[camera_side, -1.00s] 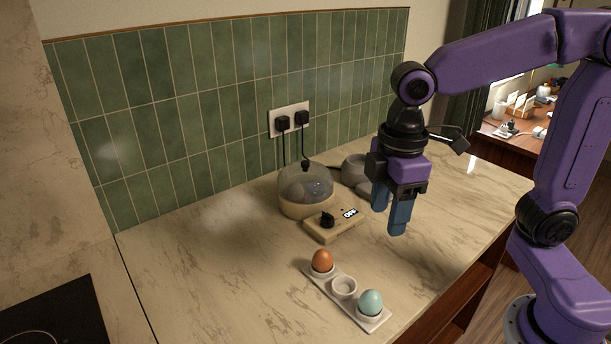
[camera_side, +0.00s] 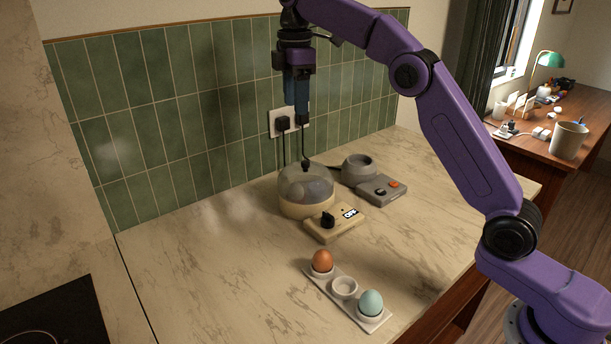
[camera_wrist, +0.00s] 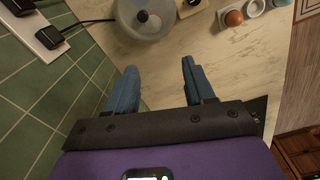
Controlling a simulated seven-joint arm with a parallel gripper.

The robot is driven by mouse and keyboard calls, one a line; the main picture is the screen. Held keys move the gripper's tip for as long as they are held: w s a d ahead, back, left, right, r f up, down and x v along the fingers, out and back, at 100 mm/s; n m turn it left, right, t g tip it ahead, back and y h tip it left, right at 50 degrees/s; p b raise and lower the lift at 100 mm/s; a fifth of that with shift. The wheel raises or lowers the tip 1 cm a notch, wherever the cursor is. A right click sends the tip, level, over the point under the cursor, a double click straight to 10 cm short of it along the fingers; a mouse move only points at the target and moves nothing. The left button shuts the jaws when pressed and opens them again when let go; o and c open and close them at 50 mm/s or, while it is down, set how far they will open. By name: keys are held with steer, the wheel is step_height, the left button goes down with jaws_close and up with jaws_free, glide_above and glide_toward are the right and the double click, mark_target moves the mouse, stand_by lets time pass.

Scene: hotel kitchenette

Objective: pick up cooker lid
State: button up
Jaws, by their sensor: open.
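The cooker lid (camera_side: 301,181) is a clear dome with a dark knob, resting on the cream egg cooker (camera_side: 307,209) near the tiled wall. The lid also shows at the top of the wrist view (camera_wrist: 146,22), with its dark knob near its middle. My gripper (camera_side: 297,112) has blue fingers pointing down and hangs in the air above the lid, apart from it. In the wrist view the gripper (camera_wrist: 158,80) has its fingers spread with nothing between them. Rounded shapes show dimly through the lid.
A cream control box (camera_side: 334,223) sits in front of the cooker. A grey appliance (camera_side: 375,185) stands to its right. A white tray (camera_side: 345,305) holds a brown egg (camera_side: 322,261) and a blue egg (camera_side: 370,302). A wall socket (camera_side: 283,122) with plugs and cords is behind.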

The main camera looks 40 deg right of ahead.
steer(key=shift+w+d, duration=0.85)
steer(key=shift+d, duration=0.9)
glide_above(305, 162)
steer(key=shift+a+f, duration=0.2)
steer(key=shift+f, duration=5.8)
steer(key=shift+d+f, duration=0.15)
steer(key=shift+f, duration=1.15)
steer(key=shift+d+f, duration=0.1)
steer(key=shift+f, duration=1.2)
steer(key=shift+c, duration=0.3)
steer(key=shift+w, duration=0.1)
jaws_close()
